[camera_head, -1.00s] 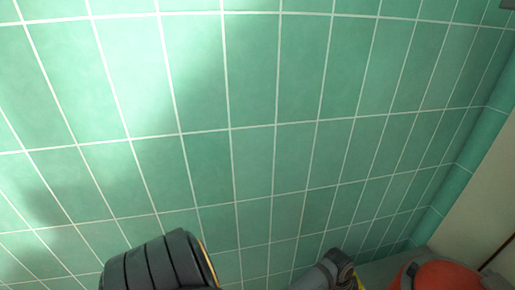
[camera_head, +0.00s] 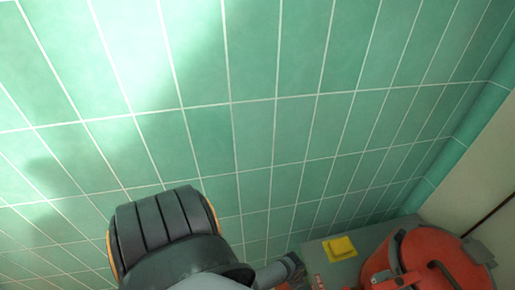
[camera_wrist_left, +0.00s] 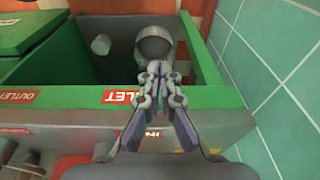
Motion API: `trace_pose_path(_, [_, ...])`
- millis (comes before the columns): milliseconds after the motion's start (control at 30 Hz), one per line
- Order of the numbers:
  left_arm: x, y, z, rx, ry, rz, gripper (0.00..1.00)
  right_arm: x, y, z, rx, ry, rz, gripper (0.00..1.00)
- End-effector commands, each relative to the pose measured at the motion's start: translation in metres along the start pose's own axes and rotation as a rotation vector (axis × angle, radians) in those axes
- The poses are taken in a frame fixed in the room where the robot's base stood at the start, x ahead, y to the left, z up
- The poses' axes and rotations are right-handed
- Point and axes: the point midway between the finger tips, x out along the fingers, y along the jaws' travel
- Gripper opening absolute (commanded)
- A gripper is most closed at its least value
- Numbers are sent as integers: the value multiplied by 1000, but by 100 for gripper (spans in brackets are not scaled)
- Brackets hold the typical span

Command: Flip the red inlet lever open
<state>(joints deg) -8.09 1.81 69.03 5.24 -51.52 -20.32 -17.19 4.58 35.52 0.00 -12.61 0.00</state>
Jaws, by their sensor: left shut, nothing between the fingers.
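In the left wrist view my left gripper (camera_wrist_left: 160,82) is shut and empty. Its fingers lie over the front rim of a green-edged grey box. A red label (camera_wrist_left: 123,97) reading "...LET" is partly covered by the left finger. Another red label, "OUTLET" (camera_wrist_left: 17,98), is on the rim at left. A grey rounded part (camera_wrist_left: 154,46) is just beyond the fingertips, inside the box opening; contact cannot be told. A red lever cannot be clearly made out. My right gripper is not in view.
Green tiled wall (camera_head: 270,110) fills the head view and stands close right of the box in the wrist view. A red-orange round vessel (camera_head: 430,262) and a yellow item (camera_head: 340,247) sit at the lower right. Round grey fittings (camera_wrist_left: 70,165) are at the wrist view's lower left.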

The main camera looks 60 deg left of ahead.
Motion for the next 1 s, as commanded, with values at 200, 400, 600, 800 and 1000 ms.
trace_pose_path(200, [17,2,42,-54,-22,-20,0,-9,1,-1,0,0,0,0])
trace_pose_path(400, [29,4,80,-98,-36,-39,0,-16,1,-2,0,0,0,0])
trace_pose_path(600, [37,7,118,-138,-48,-55,0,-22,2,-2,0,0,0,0])
trace_pose_path(800, [42,9,148,-168,-55,-68,0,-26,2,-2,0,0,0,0])
trace_pose_path(1000, [44,10,160,-180,-57,-73,0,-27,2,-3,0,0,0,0])
